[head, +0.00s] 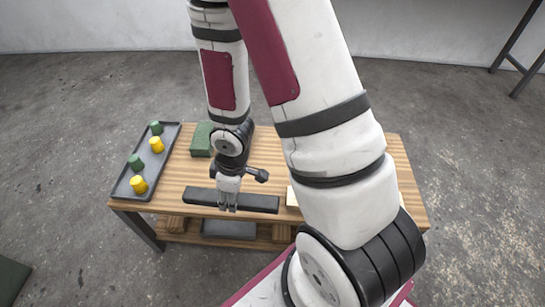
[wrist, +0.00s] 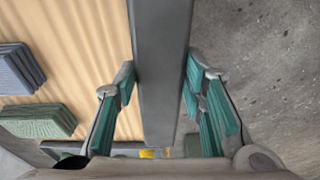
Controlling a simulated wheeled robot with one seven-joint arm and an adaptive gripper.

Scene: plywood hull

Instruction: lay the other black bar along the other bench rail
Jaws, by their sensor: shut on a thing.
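A long black bar (head: 255,203) lies level along the front edge of the wooden bench top (head: 350,152) in the head view. My gripper (head: 229,207) points down and is shut on it left of its middle. In the wrist view the bar (wrist: 162,60) runs between the two teal-padded fingers of my gripper (wrist: 160,82), with wood on its left and floor on its right. I cannot tell whether the bar touches the bench. No bench rail can be clearly made out, and no second black bar shows; my arm hides the right part of the bench.
A grey tray (head: 169,149) with green and yellow pegs stands at the bench's left end. A green block (head: 201,139) lies behind my gripper. A cream piece (head: 292,197) shows partly beside my arm. In the wrist view a blue-grey block (wrist: 20,68) is at the left.

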